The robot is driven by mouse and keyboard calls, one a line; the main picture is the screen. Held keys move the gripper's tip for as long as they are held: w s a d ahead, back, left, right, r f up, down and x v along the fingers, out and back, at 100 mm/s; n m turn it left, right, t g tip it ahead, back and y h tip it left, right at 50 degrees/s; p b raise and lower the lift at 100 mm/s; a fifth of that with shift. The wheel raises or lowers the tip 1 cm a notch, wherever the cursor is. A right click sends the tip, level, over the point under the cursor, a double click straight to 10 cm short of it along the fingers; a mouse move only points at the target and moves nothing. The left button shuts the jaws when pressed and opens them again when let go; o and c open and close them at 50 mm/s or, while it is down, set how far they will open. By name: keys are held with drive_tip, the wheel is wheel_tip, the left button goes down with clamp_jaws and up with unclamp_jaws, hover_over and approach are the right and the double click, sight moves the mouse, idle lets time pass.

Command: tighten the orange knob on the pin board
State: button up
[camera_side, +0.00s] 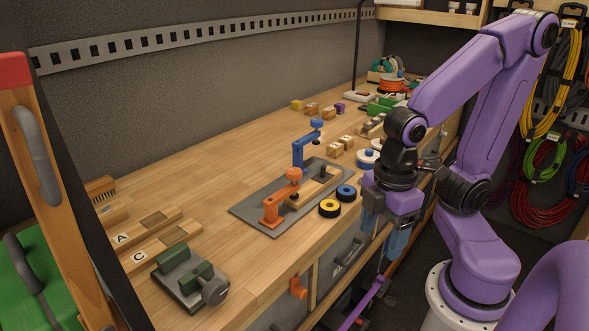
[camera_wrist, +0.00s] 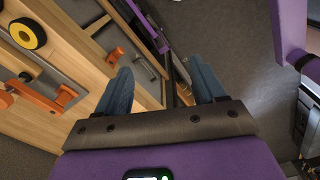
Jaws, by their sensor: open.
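The orange knob (camera_side: 293,173) sits on top of an orange bracket (camera_side: 272,208) at the near part of the grey pin board (camera_side: 258,222), which lies flat on the bench. A blue bracket (camera_side: 299,153) with a blue knob (camera_side: 316,124) stands at the board's far side. My gripper (camera_side: 385,252) is to the right of the board, out beyond the bench's front edge and pointing down. In the wrist view my gripper (camera_wrist: 162,66) has its two blue fingers apart, with nothing between them. The orange knob cannot be made out for certain in the wrist view.
A black-and-yellow ring (camera_side: 330,208) and a black-and-blue ring (camera_side: 346,192) lie beside the board, towards my arm. A green-grey device (camera_side: 190,278) stands at the near left. Lettered wooden blocks lie behind it. An orange fitting (camera_side: 298,287) sticks out from the bench front.

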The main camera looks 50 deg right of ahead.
drive_tip(key=w+a+r+n, duration=0.2)
drive_tip(key=w+r+n, duration=0.15)
drive_tip(key=w, duration=0.35)
wheel_tip(320, 180, up, 11)
drive_tip(key=n, duration=1.1)
hover_over(294, 171)
drive_tip(key=shift+m, duration=0.25)
wheel_tip(294, 171, down, 17)
drive_tip(key=shift+f, duration=0.15)
drive_tip(key=c, duration=1.1)
drive_tip(key=shift+o, duration=0.2)
